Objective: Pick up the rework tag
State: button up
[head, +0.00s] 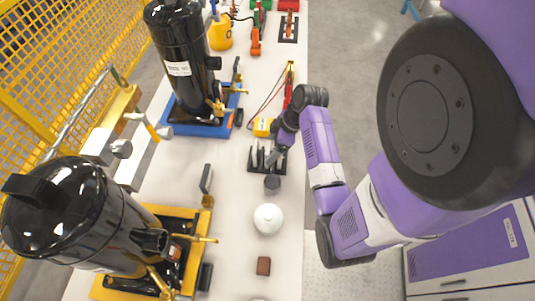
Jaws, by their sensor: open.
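I cannot make out a clearly marked rework tag in the head view. A small flat reddish-brown piece (263,266) lies on the white table near the front, but I cannot tell whether it is the tag. My gripper (273,159) is over the table's right side, at a black rack with upright prongs (254,160). It is open, and its fingertips are small and partly lost against the dark rack. I see nothing held between them. The reddish-brown piece is well apart from my gripper, nearer the camera.
A yellow meter (263,127) with red leads is just beyond my gripper. A grey cylinder (272,185) and a white round object (268,218) stand nearer. Black compressors stand at left on a blue pallet (226,127) and a yellow pallet (111,287). Yellow fencing (60,75) borders the left.

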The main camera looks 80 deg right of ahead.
jog(key=shift+x, duration=1.8)
jog(key=c, duration=1.6)
jog(key=shift+o, duration=0.2)
